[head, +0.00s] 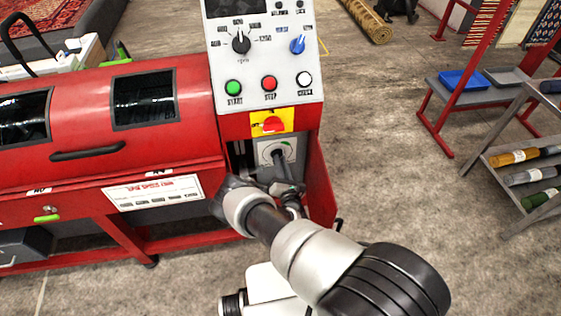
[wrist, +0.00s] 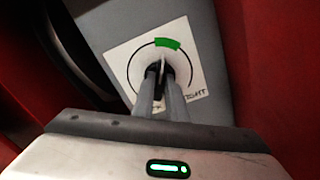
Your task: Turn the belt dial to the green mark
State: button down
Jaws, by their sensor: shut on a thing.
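The belt dial (wrist: 163,62) sits on a white square plate (wrist: 122,60) low on the red machine's grey panel. A thin black arc runs around it, with a green mark (wrist: 167,43) at the top. A pale edge of the dial points up, close to the left part of the green mark; its exact angle is hard to tell. My gripper (wrist: 164,80) is shut on the dial from the front, and its fingers hide the dial's lower part. In the head view, my gripper (head: 282,163) reaches the dial's plate (head: 286,147) below the yellow switch plate.
Above the dial are a red rotary switch (head: 271,124) and green, red and white buttons (head: 269,83). Red walls (wrist: 258,60) stand close on both sides of the dial's recess.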

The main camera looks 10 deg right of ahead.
jog(key=shift+f+m, duration=0.1)
jog(key=shift+m, duration=0.3)
jog(key=c, duration=1.8)
grip_release()
jog(key=shift+o, duration=0.2)
jog(key=shift+s, duration=0.1)
